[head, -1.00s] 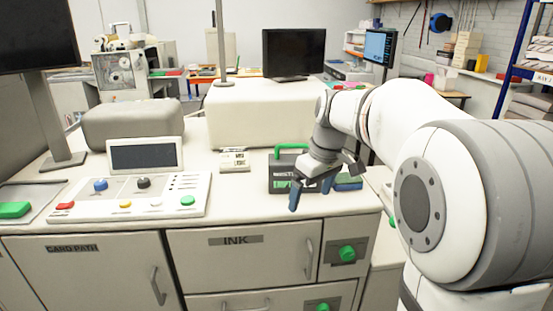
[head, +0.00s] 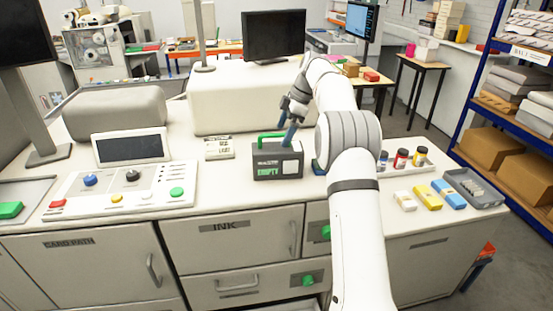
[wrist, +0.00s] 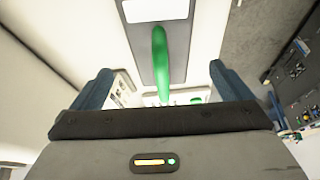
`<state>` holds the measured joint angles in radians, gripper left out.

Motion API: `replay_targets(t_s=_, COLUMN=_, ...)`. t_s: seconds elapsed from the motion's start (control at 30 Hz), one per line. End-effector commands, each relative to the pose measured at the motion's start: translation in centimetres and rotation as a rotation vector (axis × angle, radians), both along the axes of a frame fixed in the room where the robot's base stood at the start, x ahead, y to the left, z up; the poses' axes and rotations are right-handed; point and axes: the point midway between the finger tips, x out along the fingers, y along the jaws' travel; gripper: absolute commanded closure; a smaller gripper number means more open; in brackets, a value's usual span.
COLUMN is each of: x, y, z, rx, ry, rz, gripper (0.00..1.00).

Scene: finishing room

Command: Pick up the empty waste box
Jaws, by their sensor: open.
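The waste box (head: 266,172) is a dark grey box with a green handle on top and a label reading "EMPTY" on its front. It stands upright on the white worktop in the head view. My gripper (head: 287,122) is above the box, its blue fingers pointing down near the handle. In the wrist view, the green handle (wrist: 159,55) runs between the two spread fingers of my gripper (wrist: 160,72), and the box's grey top (wrist: 179,60) lies beyond. The gripper is open; I see no finger closed on the handle.
A control panel (head: 100,194) with coloured buttons is left of the box. A large white housing (head: 235,100) stands behind it. Right of my arm are small bottles (head: 401,158), coloured blocks (head: 427,197) and a grey tray (head: 474,190). Drawers are below the worktop edge.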

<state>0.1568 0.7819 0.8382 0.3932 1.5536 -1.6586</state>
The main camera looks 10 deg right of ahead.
Motion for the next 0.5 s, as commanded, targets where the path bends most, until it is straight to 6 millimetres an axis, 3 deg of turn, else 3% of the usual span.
replay_targets(t_s=0.5, x=0.0, y=1.8, z=-5.9, rx=-0.002, ry=0.001, rz=-0.001, gripper=0.02)
